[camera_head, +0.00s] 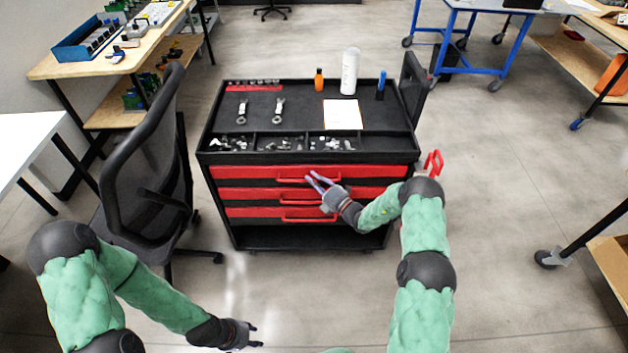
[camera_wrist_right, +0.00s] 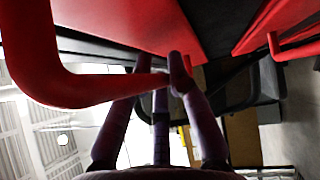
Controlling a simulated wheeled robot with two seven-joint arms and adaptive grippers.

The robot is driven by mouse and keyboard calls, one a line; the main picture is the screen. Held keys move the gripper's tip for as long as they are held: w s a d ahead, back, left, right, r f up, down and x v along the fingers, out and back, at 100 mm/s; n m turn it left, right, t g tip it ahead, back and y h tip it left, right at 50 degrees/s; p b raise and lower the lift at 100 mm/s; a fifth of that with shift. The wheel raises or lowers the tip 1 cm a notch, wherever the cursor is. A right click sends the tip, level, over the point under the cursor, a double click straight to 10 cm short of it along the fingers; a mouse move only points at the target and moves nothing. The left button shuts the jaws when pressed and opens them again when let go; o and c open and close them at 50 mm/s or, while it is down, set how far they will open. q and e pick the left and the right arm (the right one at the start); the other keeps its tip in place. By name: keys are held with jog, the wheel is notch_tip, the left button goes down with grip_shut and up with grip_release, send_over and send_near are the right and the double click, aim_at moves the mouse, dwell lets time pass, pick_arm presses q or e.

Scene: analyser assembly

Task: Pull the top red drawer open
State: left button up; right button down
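The top red drawer (camera_head: 240,173) is the upper of three red fronts on the black cart and looks shut. Its red bar handle (camera_head: 292,180) is at the front's middle, partly behind my fingers. My right gripper (camera_head: 316,180) is at this handle with its fingers apart. In the right wrist view, the red handle (camera_wrist_right: 60,88) crosses close to the spread purple-grey fingers (camera_wrist_right: 158,88); I cannot tell whether it lies between them or touches them. My left gripper (camera_head: 257,336) is low in front of the cart, empty, with its fingertips apart.
The cart top (camera_head: 300,115) holds wrenches, an orange bottle (camera_head: 319,80), a white cylinder (camera_head: 349,72) and small metal parts. A black chair (camera_head: 150,165) stands close at the cart's left. The floor before the cart is clear.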

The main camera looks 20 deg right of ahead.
jog(key=shift+s, duration=0.15)
jog(key=s+a+p, duration=0.3)
jog(key=s, duration=0.7)
jog(key=s+a+p, duration=0.2)
jog(key=s+p, duration=0.1)
jog(key=s, duration=0.7)
jog(key=s+a+p, duration=0.3)
jog(key=s+p, duration=0.1)
jog(key=s, duration=0.6)
jog(key=shift+s+a, duration=0.2)
jog(key=shift+a, duration=0.15)
jog(key=c, duration=1.4)
grip_release()
jog(key=shift+v, duration=6.05)
